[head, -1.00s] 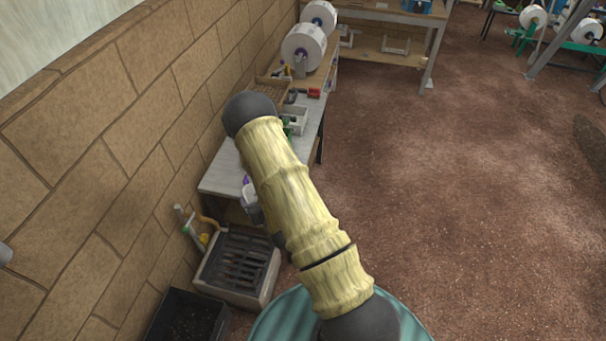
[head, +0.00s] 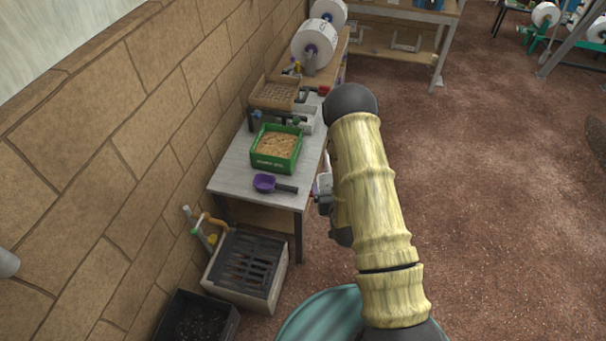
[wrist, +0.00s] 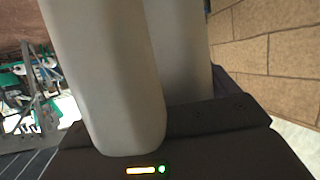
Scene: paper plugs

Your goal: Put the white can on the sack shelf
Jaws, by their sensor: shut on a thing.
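My gripper (head: 326,205) is mostly hidden behind my arm in the head view, beside the right edge of the workbench. A small white piece of the white can (head: 325,182) shows there at the gripper. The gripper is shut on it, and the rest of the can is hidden. In the wrist view two large pale fingers (wrist: 148,40) fill the middle, and the can cannot be told apart there. I cannot tell which surface is the sack shelf.
The grey workbench (head: 235,178) along the brick wall carries a green bin (head: 261,162), a purple scoop (head: 264,183) and a wooden tray (head: 262,95). A grated box (head: 275,285) and a black bin (head: 225,325) stand on the floor. A wooden table (head: 385,12) stands behind. Open floor lies right.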

